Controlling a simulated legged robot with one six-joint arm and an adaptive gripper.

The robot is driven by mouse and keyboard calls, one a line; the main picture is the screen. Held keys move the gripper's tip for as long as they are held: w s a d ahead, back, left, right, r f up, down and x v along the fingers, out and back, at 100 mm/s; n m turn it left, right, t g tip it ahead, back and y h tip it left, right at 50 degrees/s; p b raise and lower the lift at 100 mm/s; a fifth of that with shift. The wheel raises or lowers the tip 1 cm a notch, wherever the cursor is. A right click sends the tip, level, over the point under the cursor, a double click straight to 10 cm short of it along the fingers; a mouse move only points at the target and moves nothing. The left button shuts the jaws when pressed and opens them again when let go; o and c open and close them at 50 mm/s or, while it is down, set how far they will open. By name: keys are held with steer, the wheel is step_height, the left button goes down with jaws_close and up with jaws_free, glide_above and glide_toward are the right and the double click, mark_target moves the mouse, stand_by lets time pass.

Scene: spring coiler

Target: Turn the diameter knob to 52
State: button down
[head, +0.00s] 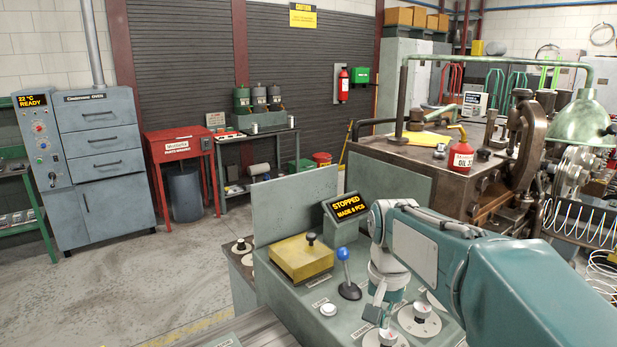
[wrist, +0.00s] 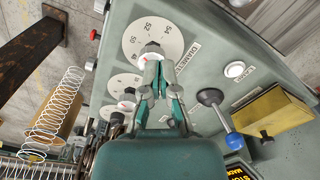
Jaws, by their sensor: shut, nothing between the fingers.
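The diameter knob (wrist: 151,47) is a dark and pale knob on a round white dial (wrist: 138,33) marked 50, 52 and 54, in the upper middle of the wrist view. A "DIAMETER" label (wrist: 181,62) lies beside the dial. My gripper (wrist: 158,64) is shut and empty, its fingertips in front of the knob's near side; I cannot tell whether they touch it. The fingers cover part of the dial, and I cannot read the knob's setting for certain.
Other knob dials (wrist: 122,86) sit close by on the panel. A blue-topped lever (head: 348,285), a yellow box (head: 300,257) and a display reading "STOPPED" (head: 352,206) stand on the panel. A wire spring (wrist: 58,105) hangs off to the side.

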mark_target(383, 335)
steer(key=shift+r, duration=0.4)
steer(key=shift+s+d+f, duration=0.1)
steer(key=shift+d+f, duration=0.2)
steer(key=shift+f, duration=0.7)
steer(key=shift+s+d+f, duration=0.15)
steer(key=shift+d+f, duration=0.1)
steer(key=shift+f, duration=0.8)
steer(key=shift+s+d+f, duration=0.1)
steer(key=shift+d+f, duration=0.2)
steer(key=shift+f, duration=0.7)
steer(key=shift+w, duration=0.35)
steer(key=shift+w+a+r, duration=0.1)
steer(key=shift+w+a, duration=0.2)
steer(key=shift+a, duration=0.15)
